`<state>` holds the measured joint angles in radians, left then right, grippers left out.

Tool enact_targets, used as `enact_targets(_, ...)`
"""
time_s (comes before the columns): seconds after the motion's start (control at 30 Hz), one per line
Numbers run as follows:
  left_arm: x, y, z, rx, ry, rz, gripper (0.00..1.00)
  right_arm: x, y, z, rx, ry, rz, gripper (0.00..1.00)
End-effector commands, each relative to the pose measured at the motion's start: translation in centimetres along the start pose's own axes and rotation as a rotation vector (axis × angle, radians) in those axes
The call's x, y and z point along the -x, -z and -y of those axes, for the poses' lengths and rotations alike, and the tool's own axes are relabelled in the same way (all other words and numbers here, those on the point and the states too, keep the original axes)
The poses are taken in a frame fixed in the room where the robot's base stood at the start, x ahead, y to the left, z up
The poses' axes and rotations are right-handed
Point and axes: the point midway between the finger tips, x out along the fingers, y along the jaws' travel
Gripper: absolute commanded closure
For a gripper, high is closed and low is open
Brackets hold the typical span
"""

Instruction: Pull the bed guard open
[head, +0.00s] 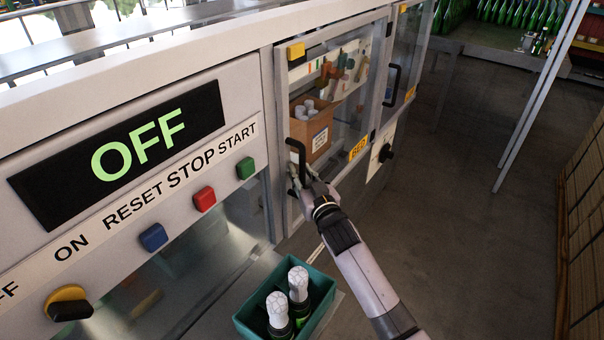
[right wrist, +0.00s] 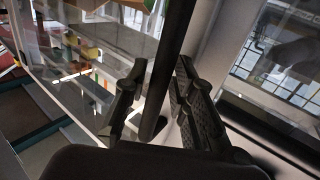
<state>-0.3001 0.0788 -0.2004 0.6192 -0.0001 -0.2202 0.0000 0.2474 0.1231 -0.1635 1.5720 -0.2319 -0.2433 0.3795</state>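The bed guard (head: 319,172) is a clear-paned door in a grey metal frame with a yellow label reading BED. It looks closed in the machine front. Its black handle (head: 296,150) stands upright at the door's left side. My right gripper (head: 298,178) is at the lower part of this handle. In the right wrist view the handle bar (right wrist: 172,60) runs between the two fingers (right wrist: 155,105), with visible gaps beside it, so the gripper is open around the bar. My left gripper is not in view.
A control panel with an OFF display (head: 125,150) and coloured buttons is at left. A green crate (head: 318,318) with two foil-topped bottles is below. The floor (head: 470,220) at right is clear.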

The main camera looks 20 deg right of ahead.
Motion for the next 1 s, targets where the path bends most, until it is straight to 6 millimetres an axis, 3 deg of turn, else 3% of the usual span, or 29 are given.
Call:
enact_targets(0.33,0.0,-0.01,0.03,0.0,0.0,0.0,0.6,0.02,-0.01,0.0,0.0,0.0,0.0,1.0)
enact_targets(1.0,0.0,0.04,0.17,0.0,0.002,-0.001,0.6,0.0,-0.01,-0.07,0.001,0.002,0.0,1.0)
